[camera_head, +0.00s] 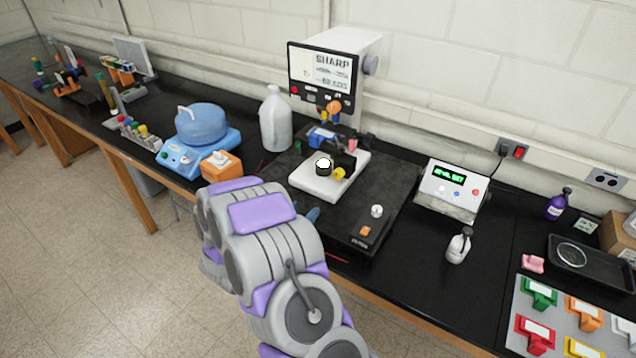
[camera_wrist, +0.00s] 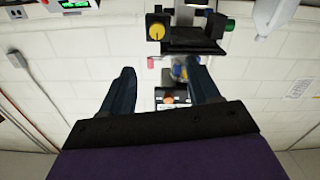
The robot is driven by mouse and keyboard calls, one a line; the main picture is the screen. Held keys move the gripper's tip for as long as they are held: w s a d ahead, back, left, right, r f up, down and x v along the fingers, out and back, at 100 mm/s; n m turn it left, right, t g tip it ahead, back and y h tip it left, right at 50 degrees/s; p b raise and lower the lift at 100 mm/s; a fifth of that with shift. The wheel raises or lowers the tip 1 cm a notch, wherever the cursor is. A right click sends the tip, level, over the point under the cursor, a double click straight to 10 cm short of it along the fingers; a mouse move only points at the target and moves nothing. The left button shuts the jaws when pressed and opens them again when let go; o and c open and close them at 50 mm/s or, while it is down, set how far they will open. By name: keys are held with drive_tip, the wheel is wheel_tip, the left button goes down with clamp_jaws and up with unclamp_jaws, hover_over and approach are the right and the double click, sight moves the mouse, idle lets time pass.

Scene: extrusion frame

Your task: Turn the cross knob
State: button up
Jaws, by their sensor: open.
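I cannot tell for certain which part is the cross knob. A yellow round knob (camera_head: 339,173) is on the dark stage assembly above the white base plate (camera_head: 325,188) in the head view. In the wrist view, which looks upside down, a yellow knob (camera_wrist: 157,31) on a black block is at the top, with a green knob (camera_wrist: 230,25) to its right. My gripper (camera_wrist: 161,68) is open and empty, its two dark fingers spread below the yellow knob in the picture and apart from it. In the head view my arm hides most of the gripper; only a dark blue tip shows beside the black platform.
A monitor unit (camera_head: 322,78) stands behind the stage. A white jug (camera_head: 275,120) and a blue-lidded device (camera_head: 202,125) are to the left. A control box (camera_head: 451,190) and a small white bottle (camera_head: 459,246) are to the right. The black platform (camera_head: 400,180) has some clear surface.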

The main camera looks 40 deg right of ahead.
sight(336, 176)
drive_tip(key=x, duration=1.6)
drive_tip(key=shift+s+d, duration=0.2)
drive_tip(key=shift+d, duration=0.3)
drive_tip(key=shift+w+d+r, duration=0.15)
drive_tip(key=shift+w+d, duration=0.1)
drive_tip(key=shift+d, duration=0.15)
drive_tip(key=c, duration=1)
drive_tip(key=shift+m+b, duration=0.3)
drive_tip(key=shift+b, duration=0.1)
